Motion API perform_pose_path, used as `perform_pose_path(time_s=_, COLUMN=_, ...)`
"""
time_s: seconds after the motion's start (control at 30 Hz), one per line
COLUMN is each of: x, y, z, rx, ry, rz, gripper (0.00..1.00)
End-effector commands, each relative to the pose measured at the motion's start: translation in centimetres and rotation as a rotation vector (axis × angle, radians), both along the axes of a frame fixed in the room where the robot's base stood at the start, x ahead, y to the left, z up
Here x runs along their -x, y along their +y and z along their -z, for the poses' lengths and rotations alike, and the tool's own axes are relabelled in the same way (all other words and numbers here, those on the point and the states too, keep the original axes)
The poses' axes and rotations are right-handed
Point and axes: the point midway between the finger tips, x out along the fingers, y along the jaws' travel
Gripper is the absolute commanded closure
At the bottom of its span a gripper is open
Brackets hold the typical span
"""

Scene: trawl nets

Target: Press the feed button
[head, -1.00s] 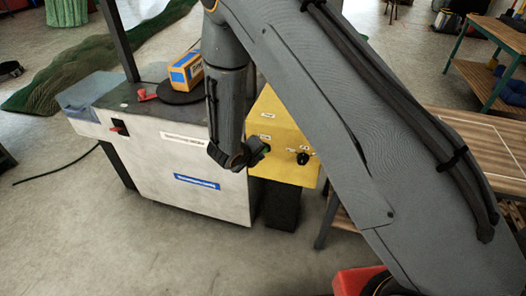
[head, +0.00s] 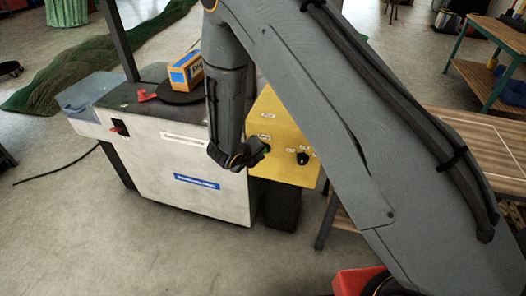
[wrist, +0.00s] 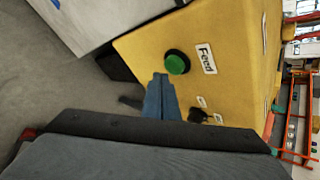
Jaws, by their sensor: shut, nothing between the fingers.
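The feed button is a round green button (wrist: 177,63) on a yellow control box (wrist: 140,45), beside a white label reading "Feed" (wrist: 206,58). My gripper (wrist: 160,76) is shut and empty in the wrist view. Its fingertips are just below and left of the button in that picture, very close to it. I cannot tell if they touch. In the head view the yellow box (head: 285,167) stands behind my arm, and my wrist and gripper largely hide the button.
A black knob (head: 303,158) sits on the same box face, right of the button. A white machine cabinet (head: 190,185) stands left of the box, with an orange carton (head: 186,72) on top. A wooden table (head: 480,150) is at the right. Open floor lies in front.

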Motion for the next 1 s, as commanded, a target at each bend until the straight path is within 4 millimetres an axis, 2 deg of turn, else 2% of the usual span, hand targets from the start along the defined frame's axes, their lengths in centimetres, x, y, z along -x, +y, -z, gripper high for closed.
perform_pose_path(time_s=0.67, x=-0.05, y=-0.03, z=0.0, rx=0.0, ry=0.0, rz=0.0, gripper=1.0)
perform_pose_path(time_s=1.0, x=-0.84, y=-0.29, z=-0.01, rx=-0.001, ry=0.0, rz=0.001, gripper=1.0)
